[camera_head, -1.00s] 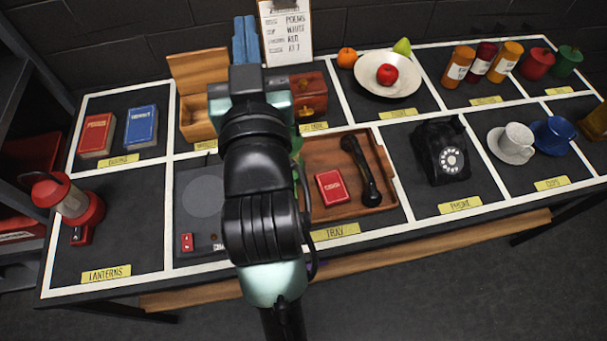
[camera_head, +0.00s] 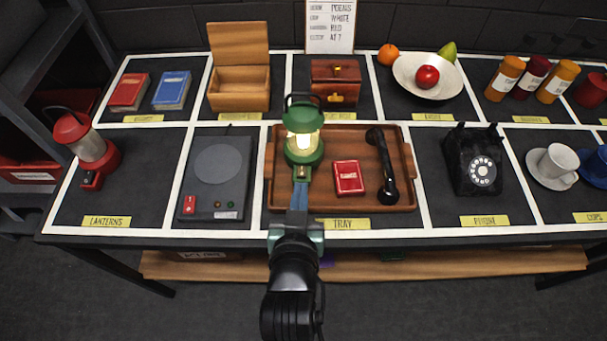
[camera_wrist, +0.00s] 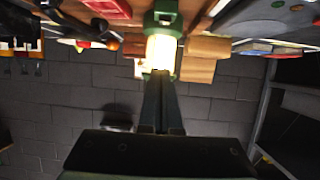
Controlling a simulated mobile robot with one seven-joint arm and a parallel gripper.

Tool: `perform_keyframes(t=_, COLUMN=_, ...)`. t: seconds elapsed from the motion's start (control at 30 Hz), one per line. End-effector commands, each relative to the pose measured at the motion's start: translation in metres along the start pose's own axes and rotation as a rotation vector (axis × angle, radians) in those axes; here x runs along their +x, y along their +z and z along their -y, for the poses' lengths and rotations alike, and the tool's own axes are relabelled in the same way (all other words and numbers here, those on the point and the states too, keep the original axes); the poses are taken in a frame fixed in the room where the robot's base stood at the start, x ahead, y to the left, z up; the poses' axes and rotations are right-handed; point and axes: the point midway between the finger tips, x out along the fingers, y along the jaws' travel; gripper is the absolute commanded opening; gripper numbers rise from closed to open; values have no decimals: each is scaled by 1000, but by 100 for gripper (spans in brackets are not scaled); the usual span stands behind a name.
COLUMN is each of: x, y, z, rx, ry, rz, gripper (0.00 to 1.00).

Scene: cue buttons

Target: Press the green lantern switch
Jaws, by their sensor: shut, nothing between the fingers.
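The green lantern (camera_head: 304,135) stands upright on the left part of the wooden tray (camera_head: 340,204), and its glass glows bright. A small switch block (camera_head: 301,171) shows low on its front. My gripper (camera_head: 299,186) is shut and empty, reaching up from the table's front edge, with its fingertips at the switch block. I cannot tell whether they touch it. The wrist view is upside down; there the glowing lantern (camera_wrist: 163,45) is straight ahead of the shut fingers (camera_wrist: 161,80), and the switch is hard to make out.
A red card box (camera_head: 348,177) and a black telephone handset (camera_head: 382,165) lie on the tray right of the lantern. A grey device (camera_head: 216,175) with small buttons is to the left. A red lantern (camera_head: 88,145) stands at the far left. A telephone (camera_head: 473,160) is to the right.

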Motion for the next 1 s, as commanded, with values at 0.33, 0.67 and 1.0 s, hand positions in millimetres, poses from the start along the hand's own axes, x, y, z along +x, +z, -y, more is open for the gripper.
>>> perform_keyframes(t=0.33, x=49, y=-2, z=0, rx=1, ry=0, rz=-3, gripper=0)
perform_keyframes(t=0.67, x=102, y=7, z=0, rx=1, ry=0, rz=4, gripper=0)
perform_keyframes(t=1.0, x=108, y=38, z=0, rx=1, ry=0, rz=0, gripper=0)
